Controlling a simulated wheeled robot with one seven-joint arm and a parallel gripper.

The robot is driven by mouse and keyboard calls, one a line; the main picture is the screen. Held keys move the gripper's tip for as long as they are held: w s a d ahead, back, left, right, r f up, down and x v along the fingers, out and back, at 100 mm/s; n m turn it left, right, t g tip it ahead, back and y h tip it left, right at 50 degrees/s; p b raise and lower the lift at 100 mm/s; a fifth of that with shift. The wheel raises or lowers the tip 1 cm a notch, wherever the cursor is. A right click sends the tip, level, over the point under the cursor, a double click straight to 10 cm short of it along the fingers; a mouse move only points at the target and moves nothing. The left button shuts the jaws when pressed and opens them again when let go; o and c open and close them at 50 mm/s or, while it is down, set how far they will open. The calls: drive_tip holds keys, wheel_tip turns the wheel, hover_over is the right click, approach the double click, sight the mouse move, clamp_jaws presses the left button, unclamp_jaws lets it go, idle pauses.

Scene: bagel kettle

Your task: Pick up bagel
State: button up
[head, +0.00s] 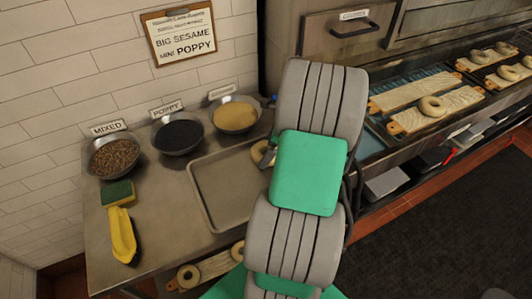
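A pale bagel (258,152) shows in part at the right edge of the metal tray (222,220) on the counter; my arm covers the rest of it. My gripper (268,158) is beside this bagel, mostly hidden behind my grey and green arm. I cannot tell whether its fingers are open or shut, or whether they touch the bagel. More bagels (480,57) lie on boards farther right, and others (188,276) sit low beneath the counter.
Bowls of mixed topping (115,157), poppy (178,134) and sesame (236,116) line the wall. A green and yellow sponge (118,193) and a yellow-handled tool (122,237) lie at the left. The tray's visible part is empty. Dark floor matting lies at lower right.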

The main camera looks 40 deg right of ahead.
drive_tip(key=c, duration=1)
drive_tip(key=shift+o, duration=0.2)
drive_tip(key=shift+r, duration=0.1)
drive_tip(key=shift+r, duration=0.4)
drive_tip(key=s+d+r, duration=0.3)
drive_tip(key=s+r, duration=0.9)
drive_tip(key=s, duration=0.1)
drive_tip(key=shift+s, duration=0.3)
drive_tip(key=shift+d, duration=0.1)
